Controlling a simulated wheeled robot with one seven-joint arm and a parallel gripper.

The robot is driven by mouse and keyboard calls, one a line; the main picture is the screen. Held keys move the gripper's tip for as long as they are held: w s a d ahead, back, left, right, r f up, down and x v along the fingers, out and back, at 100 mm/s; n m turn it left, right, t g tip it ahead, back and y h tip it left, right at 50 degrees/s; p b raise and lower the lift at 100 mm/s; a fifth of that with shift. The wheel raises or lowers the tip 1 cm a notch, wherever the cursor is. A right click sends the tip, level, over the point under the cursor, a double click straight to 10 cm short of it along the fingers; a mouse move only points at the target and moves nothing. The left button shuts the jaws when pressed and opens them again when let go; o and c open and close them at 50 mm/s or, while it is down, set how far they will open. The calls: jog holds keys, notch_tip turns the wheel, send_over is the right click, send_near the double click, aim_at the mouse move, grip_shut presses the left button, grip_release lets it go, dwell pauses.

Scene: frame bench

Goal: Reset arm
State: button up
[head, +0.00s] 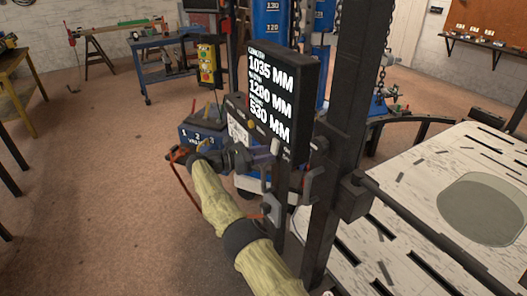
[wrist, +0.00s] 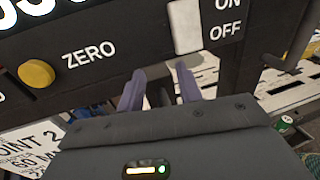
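My arm, in a yellow-green sleeve, reaches up from the bottom of the head view. My gripper (head: 268,152) is at the lower edge of a black readout panel (head: 283,62). In the wrist view my gripper (wrist: 160,84) shows two purple-grey fingers apart, with nothing seen between them. Their tips are just below a white rocker switch (wrist: 187,27) marked ON and OFF; I cannot tell whether they touch the panel. A yellow button (wrist: 36,73) labelled ZERO is left of the fingers. The panel reads 1035 MM, 1200 MM and 530 MM.
A dark upright post (head: 348,120) stands right of the panel. A pale slotted bench top (head: 440,185) with a rounded grey-green patch lies beyond it. A blue box (head: 203,133) marked with numbers is behind my wrist. A blue cart (head: 165,62) stands further back. Open floor (head: 95,190) is at left.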

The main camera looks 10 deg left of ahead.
jog(key=shift+r, duration=0.35)
